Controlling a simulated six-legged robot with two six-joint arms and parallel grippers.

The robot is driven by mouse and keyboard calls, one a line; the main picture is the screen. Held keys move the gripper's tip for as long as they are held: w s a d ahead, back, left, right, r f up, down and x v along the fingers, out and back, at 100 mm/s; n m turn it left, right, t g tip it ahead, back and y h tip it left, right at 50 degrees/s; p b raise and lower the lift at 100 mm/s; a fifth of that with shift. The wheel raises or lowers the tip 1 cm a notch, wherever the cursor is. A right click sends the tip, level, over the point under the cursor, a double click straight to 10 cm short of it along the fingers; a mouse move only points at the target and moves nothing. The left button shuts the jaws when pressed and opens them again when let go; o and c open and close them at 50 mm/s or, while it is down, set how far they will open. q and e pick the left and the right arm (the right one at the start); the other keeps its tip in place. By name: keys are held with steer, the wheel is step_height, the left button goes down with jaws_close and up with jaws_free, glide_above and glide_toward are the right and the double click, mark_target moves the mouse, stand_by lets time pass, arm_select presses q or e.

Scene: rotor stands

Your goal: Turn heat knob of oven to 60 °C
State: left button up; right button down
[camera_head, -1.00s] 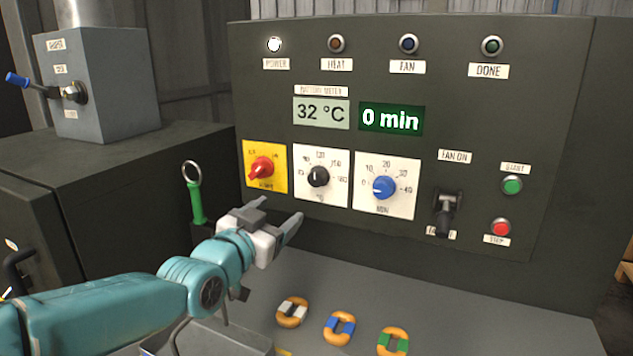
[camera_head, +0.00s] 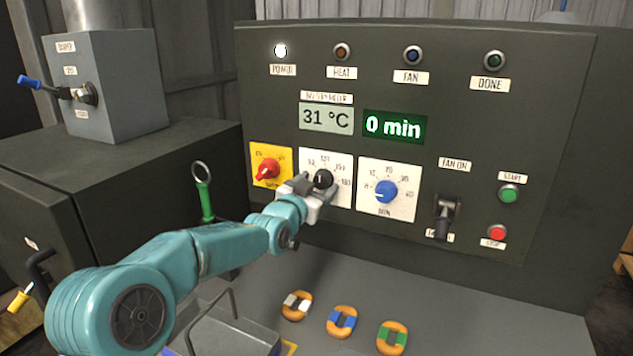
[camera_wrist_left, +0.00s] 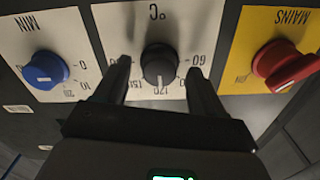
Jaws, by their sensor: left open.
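The heat knob (camera_head: 322,179) is black, on a white °C dial plate (camera_head: 341,192) in the middle of the oven panel's lower row. My left gripper (camera_head: 312,187) is at this knob, its fingers open. In the left wrist view the black knob (camera_wrist_left: 159,64) sits between the two open fingers (camera_wrist_left: 160,80), with a gap on each side. That view shows the dial upside down, with 60 at the right. The knob's white mark points down there, near 120. The display (camera_head: 326,118) reads 31 °C. My right gripper is not seen.
A red mains knob (camera_head: 268,169) on yellow and a blue minute knob (camera_head: 386,191) flank the heat knob closely. A fan lever (camera_head: 444,214) is farther right. Several orange rings (camera_head: 341,321) lie on the shelf below; a green-handled ring tool (camera_head: 205,191) stands left.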

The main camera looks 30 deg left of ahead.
arm_select(q)
steer(key=shift+s+r, duration=0.1)
steer(key=shift+r, duration=0.05)
steer(key=shift+w+f, duration=0.2)
steer(key=shift+w, duration=0.05)
steer(key=c, duration=1.1)
steer(key=shift+o, duration=0.2)
